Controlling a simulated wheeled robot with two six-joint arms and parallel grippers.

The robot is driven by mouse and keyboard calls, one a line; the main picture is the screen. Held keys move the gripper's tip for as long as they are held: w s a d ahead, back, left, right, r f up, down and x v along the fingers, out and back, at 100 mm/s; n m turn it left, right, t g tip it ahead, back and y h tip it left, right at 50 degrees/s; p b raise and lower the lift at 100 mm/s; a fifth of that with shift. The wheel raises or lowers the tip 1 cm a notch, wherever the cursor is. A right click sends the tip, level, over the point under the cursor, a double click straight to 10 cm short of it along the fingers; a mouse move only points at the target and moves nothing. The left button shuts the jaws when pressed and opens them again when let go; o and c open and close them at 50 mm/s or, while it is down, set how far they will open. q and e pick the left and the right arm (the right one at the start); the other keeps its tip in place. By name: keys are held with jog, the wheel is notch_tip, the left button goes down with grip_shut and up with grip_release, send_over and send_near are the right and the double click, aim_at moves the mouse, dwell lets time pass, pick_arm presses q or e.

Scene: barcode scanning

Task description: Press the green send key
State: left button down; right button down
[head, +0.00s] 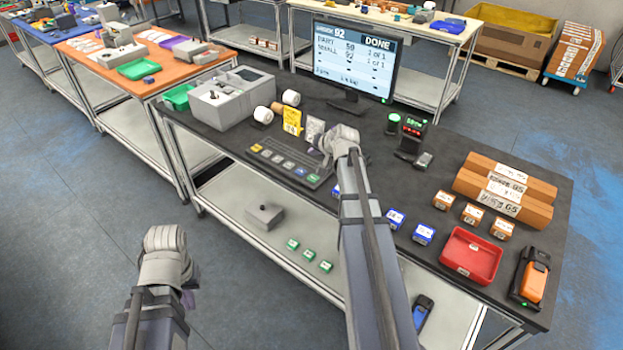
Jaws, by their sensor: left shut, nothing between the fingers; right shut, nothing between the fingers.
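The key panel (272,164) is a dark strip with a row of coloured keys near the table's front edge. My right gripper (326,153) is shut and empty, over the panel's right end, close to the green key. I cannot tell whether it touches anything. My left gripper (165,240) is shut and empty, in front of the table, far from the panel.
A monitor (352,58) reading "DONE" stands behind. A grey machine (232,98) is left of the panel. Yellow and grey cards (292,120) stand behind the keys. To the right are small boxes (423,234), a red tray (471,255), cartons (505,190) and an orange handheld device (532,280).

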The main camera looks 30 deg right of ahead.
aim_at(314, 180)
jog(key=shift+f+b, duration=4.35)
jog(key=shift+f, duration=0.05)
jog(key=shift+f, duration=0.1)
jog(key=shift+f+b, duration=0.3)
jog(key=shift+b, duration=0.15)
jog(key=shift+f+b, duration=0.4)
jog(key=shift+f, duration=0.05)
jog(key=shift+r, duration=0.15)
jog(key=shift+r+p, duration=0.7)
jog(key=shift+p, duration=0.15)
notch_tip(314, 180, up, 5)
jog(key=p, duration=0.5)
jog(key=shift+r, duration=0.1)
